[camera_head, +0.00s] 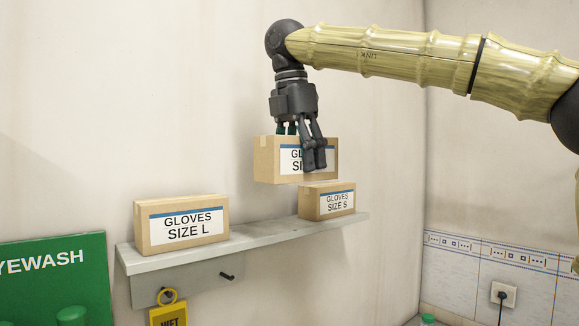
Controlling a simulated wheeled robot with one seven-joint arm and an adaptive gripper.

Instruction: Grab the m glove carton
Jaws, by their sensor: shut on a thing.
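My gripper (305,150) points down and is shut on a brown glove carton (267,160). The carton hangs above the wall shelf (265,240), clear of its board. Its label reads "GL" and "SI"; the fingers hide the rest, so the size letter is not readable. A carton marked "GLOVES SIZE L" (183,225) stands on the left of the shelf. A smaller carton marked "GLOVES SIZE S" (328,201) stands on the right, below the held carton. The shelf space between these two is bare.
A green eyewash sign (50,270) is at the lower left. A yellow hanging tag (169,314) and a black peg (227,276) are under the shelf. A wall socket with a plug (503,294) is at the lower right. The wall above the shelf is clear.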

